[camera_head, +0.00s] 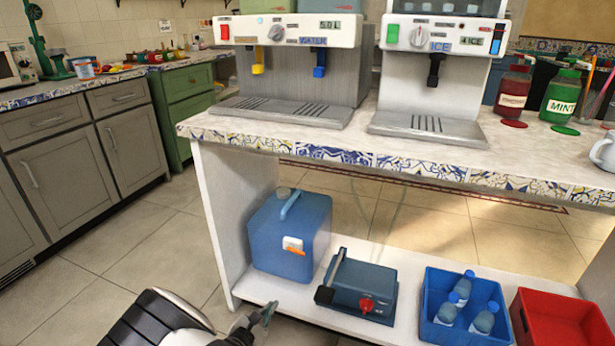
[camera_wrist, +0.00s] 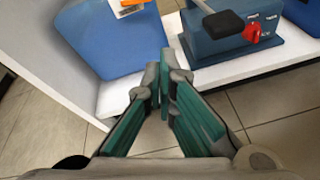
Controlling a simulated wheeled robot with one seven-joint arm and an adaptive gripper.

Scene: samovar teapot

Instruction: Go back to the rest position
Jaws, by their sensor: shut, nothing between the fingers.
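My gripper (camera_head: 262,318) is low at the bottom of the head view, in front of the counter's lower shelf. It is near the blue jug (camera_head: 291,234) and the dark blue machine with a red knob (camera_head: 361,286). In the wrist view, the gripper (camera_wrist: 164,75) has its two green-padded fingers together at the tips with nothing between them. The fingers point toward the gap between the jug (camera_wrist: 105,40) and the machine (camera_wrist: 225,35). I cannot tell whether they touch the shelf edge.
The counter (camera_head: 400,150) bears two drink dispensers, (camera_head: 290,65) and (camera_head: 437,65), plus red and green jars. The lower shelf (camera_head: 265,285) also holds a blue crate (camera_head: 431,308) of bottles and a red bin (camera_head: 560,318). Tiled floor (camera_head: 110,255) is clear at left.

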